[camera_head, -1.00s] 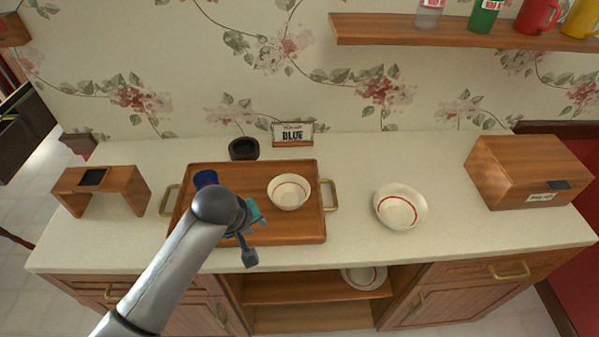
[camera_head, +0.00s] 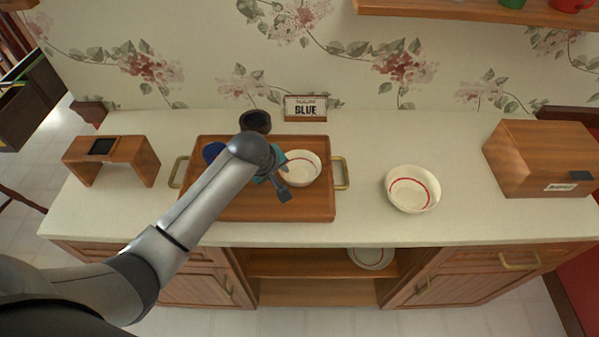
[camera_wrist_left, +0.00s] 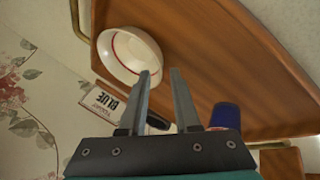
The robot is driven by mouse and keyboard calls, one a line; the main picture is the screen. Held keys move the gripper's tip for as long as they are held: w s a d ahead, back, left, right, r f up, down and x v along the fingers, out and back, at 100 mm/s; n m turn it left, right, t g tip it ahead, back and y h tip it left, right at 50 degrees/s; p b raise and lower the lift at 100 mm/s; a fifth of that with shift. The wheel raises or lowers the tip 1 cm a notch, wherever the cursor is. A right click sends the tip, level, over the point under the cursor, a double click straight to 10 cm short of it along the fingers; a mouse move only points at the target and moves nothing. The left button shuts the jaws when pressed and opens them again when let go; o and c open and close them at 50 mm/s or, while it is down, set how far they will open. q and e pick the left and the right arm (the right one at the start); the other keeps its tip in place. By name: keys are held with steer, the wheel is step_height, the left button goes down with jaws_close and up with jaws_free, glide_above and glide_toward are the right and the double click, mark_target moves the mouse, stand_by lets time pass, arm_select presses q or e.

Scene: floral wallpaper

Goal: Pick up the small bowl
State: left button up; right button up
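The small bowl (camera_head: 303,168), white with a red ring inside, stands upright on a wooden tray (camera_head: 240,212) with brass handles. In the left wrist view the small bowl (camera_wrist_left: 131,55) is just beyond the tip of the left-hand finger, and the tray (camera_wrist_left: 215,60) lies behind it. My left gripper (camera_head: 286,178) is at the bowl's left side, over the tray. In the left wrist view its fingers (camera_wrist_left: 160,74) are apart with nothing between them. I cannot tell whether a finger touches the rim. A larger white bowl (camera_head: 412,188) stands on the counter to the right. My right gripper is not in view.
A blue cup (camera_head: 212,152) stands on the tray, beside my arm. A dark bowl (camera_head: 255,122) and a "BLUE" sign (camera_head: 305,107) are behind the tray. A wooden stand (camera_head: 112,158) is left, a wooden box (camera_head: 540,160) right. Another bowl (camera_head: 371,258) sits on the shelf below.

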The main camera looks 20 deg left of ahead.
mark_target(284, 177)
arm_select(q)
steer(key=shift+d+b+x, duration=0.2)
steer(key=shift+b+x, duration=0.5)
steer(key=shift+x, duration=2.15)
steer(key=shift+s, duration=0.1)
jaws_close()
